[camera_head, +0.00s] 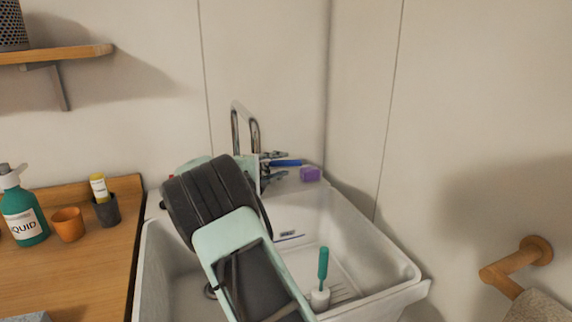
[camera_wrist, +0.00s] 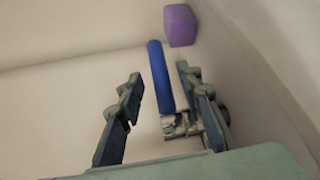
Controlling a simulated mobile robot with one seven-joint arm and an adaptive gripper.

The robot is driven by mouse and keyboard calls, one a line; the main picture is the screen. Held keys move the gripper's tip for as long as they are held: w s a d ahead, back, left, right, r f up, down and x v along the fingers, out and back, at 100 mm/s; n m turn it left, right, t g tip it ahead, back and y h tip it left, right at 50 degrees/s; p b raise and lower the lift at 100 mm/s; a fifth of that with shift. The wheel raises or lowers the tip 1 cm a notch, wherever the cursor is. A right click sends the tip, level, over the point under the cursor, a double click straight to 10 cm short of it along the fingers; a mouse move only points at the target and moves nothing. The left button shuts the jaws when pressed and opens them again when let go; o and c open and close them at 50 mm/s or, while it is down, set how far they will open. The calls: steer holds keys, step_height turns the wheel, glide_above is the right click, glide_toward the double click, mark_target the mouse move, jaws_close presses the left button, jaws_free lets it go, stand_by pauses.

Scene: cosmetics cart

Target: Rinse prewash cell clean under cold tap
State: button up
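A white sink basin (camera_head: 376,242) stands in the corner, and my arm covers its left part. No separate item is recognisable as the prewash cell. A metal tap spout (camera_head: 236,125) rises behind my arm, and its lower part is hidden. A blue tap lever (camera_head: 287,163) sticks out to its right and also shows in the wrist view (camera_wrist: 161,77). My gripper (camera_head: 275,166) is at this lever. In the wrist view my gripper (camera_wrist: 160,95) is open, with the lever between its spread fingers. Gaps show on both sides.
A purple block (camera_head: 310,174) sits on the sink's back ledge, just beyond the lever's end. A teal-handled brush (camera_head: 323,264) stands in the basin. A wooden counter (camera_head: 85,262) at left holds a green pump bottle (camera_head: 22,212) and orange cup (camera_head: 68,225). Walls close the back and right.

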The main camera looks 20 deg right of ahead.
steer(key=v, duration=0.8)
steer(key=shift+s+a+r, duration=0.1)
steer(key=shift+s+a, duration=0.05)
steer(key=shift+a, duration=0.05)
steer(key=shift+c, duration=0.7)
